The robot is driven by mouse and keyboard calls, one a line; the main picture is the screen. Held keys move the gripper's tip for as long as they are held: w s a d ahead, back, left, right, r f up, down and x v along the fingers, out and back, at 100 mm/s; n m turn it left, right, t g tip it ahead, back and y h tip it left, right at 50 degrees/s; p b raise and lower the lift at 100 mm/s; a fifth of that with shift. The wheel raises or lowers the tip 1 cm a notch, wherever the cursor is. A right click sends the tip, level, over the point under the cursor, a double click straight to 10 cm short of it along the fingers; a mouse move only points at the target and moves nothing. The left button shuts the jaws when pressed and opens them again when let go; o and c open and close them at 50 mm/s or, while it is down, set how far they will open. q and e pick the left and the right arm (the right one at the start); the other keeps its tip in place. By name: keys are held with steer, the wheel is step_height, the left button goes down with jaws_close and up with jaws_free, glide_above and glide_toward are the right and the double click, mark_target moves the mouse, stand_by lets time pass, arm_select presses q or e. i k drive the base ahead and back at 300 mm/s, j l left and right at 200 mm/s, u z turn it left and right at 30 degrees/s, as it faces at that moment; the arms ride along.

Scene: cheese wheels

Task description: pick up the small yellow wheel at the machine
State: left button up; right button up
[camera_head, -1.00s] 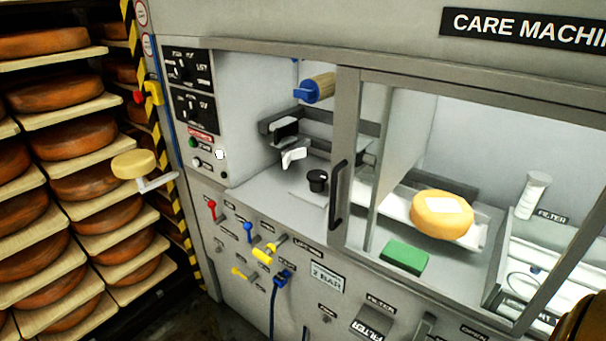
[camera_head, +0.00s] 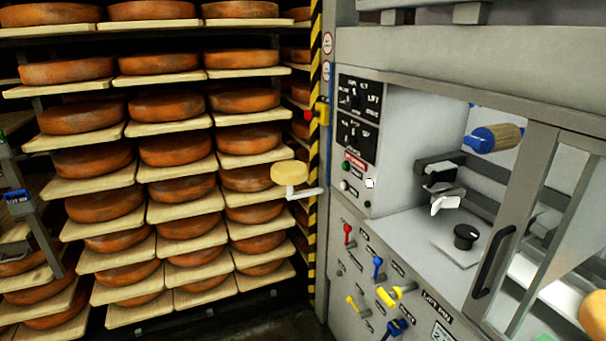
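A small pale yellow wheel (camera_head: 290,174) sits on a small white holder (camera_head: 299,193) whose arm reaches out from the left edge of the machine (camera_head: 349,250). It stands in front of the cheese racks. A larger yellow-orange wheel (camera_head: 594,317) shows inside the machine, cut off by the right edge of the view. Neither of my grippers is in view.
Racks of brown cheese wheels on wooden boards (camera_head: 180,202) fill the left. The machine's panel has levers and valves (camera_head: 392,296). A door handle (camera_head: 493,262) sticks out at right.

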mark_target(285, 172)
steer(key=j+z, duration=0.1)
steer(key=z, duration=0.3)
steer(key=i+j+z, duration=0.1)
steer(key=z, duration=0.3)
steer(key=j+z, duration=0.15)
steer(key=z, duration=0.25)
steer(key=i+j+z, duration=0.1)
steer(key=j+z, duration=0.35)
steer(key=j, duration=0.65)
steer(key=k+j+z, duration=0.1)
steer(key=j+z, duration=0.4)
steer(key=j, duration=0.55)
steer(key=k+j, duration=0.1)
steer(key=j, duration=0.9)
steer(key=k+j, duration=0.15)
steer(key=j, duration=0.3)
steer(key=k+j, duration=0.1)
steer(key=j, duration=0.4)
steer(key=k+j+u, duration=0.1)
steer(key=u, duration=0.95)
